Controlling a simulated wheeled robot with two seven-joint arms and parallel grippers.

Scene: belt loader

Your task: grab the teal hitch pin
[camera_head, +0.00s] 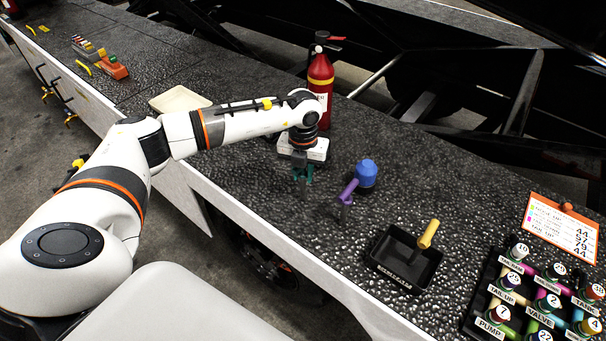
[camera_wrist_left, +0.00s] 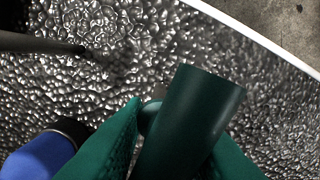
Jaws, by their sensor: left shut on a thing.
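The teal hitch pin has a dark green-teal cylindrical handle (camera_wrist_left: 195,115) that fills the lower middle of the left wrist view. My left gripper (camera_head: 303,174), with green padded fingers, points down and is shut on it; the fingers (camera_wrist_left: 165,150) lie on both sides of the handle. In the head view the pin's grey shaft (camera_head: 303,191) shows below the fingers, while most of the handle is hidden. I cannot tell whether the shaft touches the surface. My right gripper is not in view.
A black tray (camera_head: 403,279) holds a yellow-handled pin (camera_head: 428,234). A red extinguisher (camera_head: 320,78) stands behind my arm.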

